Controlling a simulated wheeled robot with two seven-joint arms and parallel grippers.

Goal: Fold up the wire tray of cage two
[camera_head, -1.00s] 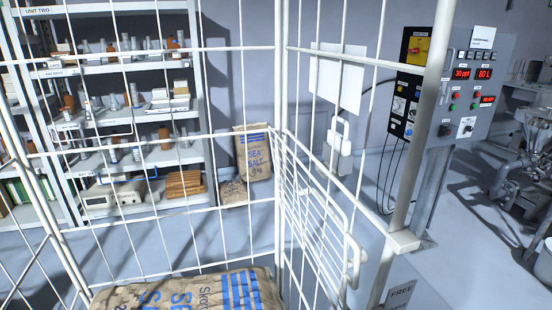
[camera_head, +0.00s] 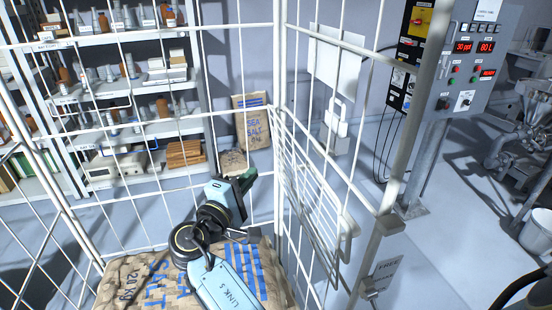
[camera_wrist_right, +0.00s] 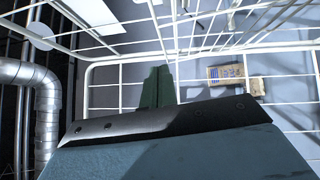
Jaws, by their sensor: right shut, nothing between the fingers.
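The white wire tray (camera_head: 322,205) shows as a slanted wire panel along the right side of the white wire cage (camera_head: 275,75) in the head view. I cannot tell its exact angle to the side mesh. My right gripper (camera_head: 247,178) is shut and empty, to the left of the tray and above the salt sacks. It looks apart from the tray. In the right wrist view its dark green fingers (camera_wrist_right: 157,88) are together, with white wires above and behind them. I cannot tell which wires belong to the tray. My left gripper is not in view.
Salt sacks (camera_head: 135,285) lie in the bottom of the cage, below my right arm. Another sack (camera_head: 252,122) stands against the wall behind. Shelves (camera_head: 150,132) are at the back left. A control panel (camera_head: 470,65) stands at the right, with open floor beside it.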

